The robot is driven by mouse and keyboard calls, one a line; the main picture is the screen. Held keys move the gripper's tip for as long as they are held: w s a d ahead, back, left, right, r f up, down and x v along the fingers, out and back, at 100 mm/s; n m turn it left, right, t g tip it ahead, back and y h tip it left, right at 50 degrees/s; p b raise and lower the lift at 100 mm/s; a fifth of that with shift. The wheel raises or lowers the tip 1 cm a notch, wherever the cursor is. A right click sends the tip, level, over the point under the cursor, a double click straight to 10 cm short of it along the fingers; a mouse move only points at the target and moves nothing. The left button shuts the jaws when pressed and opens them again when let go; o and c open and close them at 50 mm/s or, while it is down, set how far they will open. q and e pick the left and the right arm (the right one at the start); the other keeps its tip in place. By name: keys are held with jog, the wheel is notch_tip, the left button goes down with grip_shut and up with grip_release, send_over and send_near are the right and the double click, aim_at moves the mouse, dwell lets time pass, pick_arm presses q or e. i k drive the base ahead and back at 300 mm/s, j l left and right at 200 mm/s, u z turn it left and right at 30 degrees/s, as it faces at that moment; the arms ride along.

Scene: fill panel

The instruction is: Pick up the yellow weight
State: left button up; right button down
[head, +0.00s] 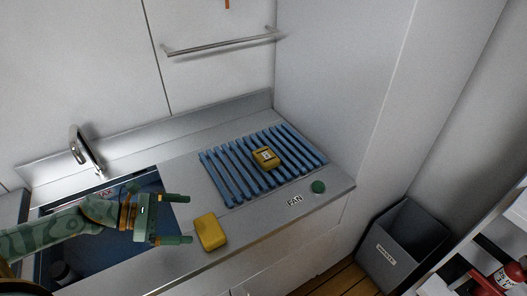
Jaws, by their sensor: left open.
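A plain yellow block (211,232), which looks like the yellow weight, rests on the steel counter near its front edge. A second yellow object (273,163) with a pale label or display lies on the blue slatted grille; I cannot tell exactly what it is. My left gripper (183,219) reaches in from the left over the sink side of the counter. Its two green fingers are spread apart and point right, toward the plain block, with nothing between them. The block is just to the right of the fingertips, apart from them as far as I can see. My right gripper is out of view.
The sink (75,255) with a tap (86,150) is at the left. The blue grille (231,181) covers the back right of the counter, with a green knob (318,187) in front. A wall rail (220,44) hangs above. A grey bin (402,247) stands at the right.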

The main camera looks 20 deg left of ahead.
aim_at(266, 159)
jog(key=i+l+u, duration=0.25)
jog(key=i, duration=0.25)
jog(key=i+l+u, duration=0.3)
jog(key=i+l, duration=0.1)
jog(key=i, duration=0.1)
